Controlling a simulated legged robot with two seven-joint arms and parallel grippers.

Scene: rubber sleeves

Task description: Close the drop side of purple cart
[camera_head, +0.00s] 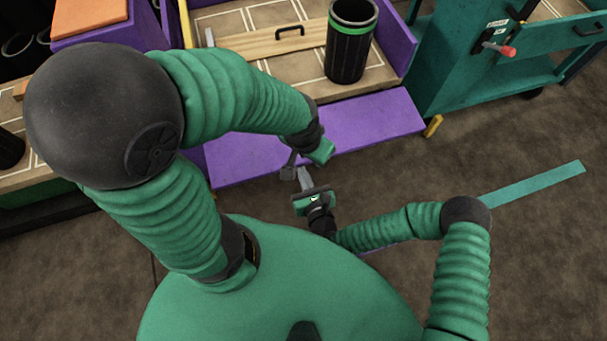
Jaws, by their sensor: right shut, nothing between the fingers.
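The purple cart (400,42) stands at the top centre, its wooden bed (225,27) showing. Its drop side (375,122) is a purple panel folded down and outward along the near edge; my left arm covers part of it. My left gripper (289,168) hangs over the panel's near edge, and its fingers are small and partly hidden, so I cannot tell their opening. My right gripper (304,178) points up the picture, shut and empty, close to the left one and just near of the panel. I cannot tell whether either touches the panel.
A black bin with a green band (347,50) stands on the bed beside a wooden board with a black handle (275,42). A teal cart (455,65) with a red-tipped lever (505,50) stands at right. A teal strip (535,183) lies on the open brown floor.

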